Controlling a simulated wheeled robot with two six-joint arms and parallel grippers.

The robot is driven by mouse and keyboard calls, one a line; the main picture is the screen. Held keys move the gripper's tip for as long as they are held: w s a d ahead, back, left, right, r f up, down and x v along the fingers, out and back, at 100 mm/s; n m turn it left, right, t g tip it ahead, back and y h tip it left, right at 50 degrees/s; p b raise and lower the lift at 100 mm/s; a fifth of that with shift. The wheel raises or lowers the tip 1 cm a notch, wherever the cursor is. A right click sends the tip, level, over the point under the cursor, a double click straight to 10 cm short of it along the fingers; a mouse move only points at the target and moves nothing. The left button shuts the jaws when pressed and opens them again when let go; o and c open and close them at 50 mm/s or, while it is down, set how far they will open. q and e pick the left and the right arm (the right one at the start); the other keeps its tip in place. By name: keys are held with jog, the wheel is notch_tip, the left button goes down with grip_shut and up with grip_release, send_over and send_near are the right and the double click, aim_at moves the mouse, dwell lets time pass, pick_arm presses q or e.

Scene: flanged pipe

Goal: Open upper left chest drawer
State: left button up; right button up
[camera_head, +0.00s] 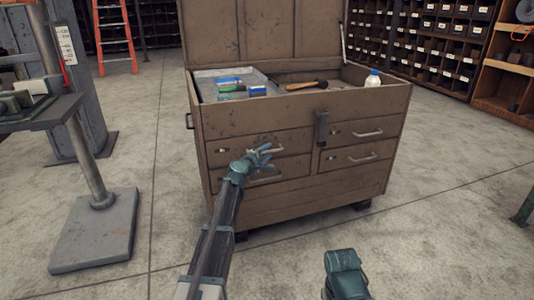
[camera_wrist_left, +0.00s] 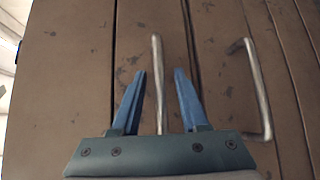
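The brown tool chest (camera_head: 300,205) stands in the middle of the head view with its lid up. Its upper left drawer (camera_head: 222,149) looks shut, with its handle mostly hidden behind my left gripper (camera_head: 264,153). In the left wrist view a metal bar handle (camera_wrist_left: 157,60) lies between the two blue fingers of my left gripper (camera_wrist_left: 158,85). The fingers are open, one on each side of the handle, with a gap to it on both sides. Only a green arm part of my right arm shows; its gripper is out of view.
The lower left drawer's handle (camera_head: 264,181) is just below; it also shows right of the fingers in the wrist view (camera_wrist_left: 259,90). A hammer (camera_head: 306,85) and a white bottle (camera_head: 373,79) are in the chest top. Floor in front is clear.

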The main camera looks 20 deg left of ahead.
pick_arm(q)
grip_shut()
dwell(1.2)
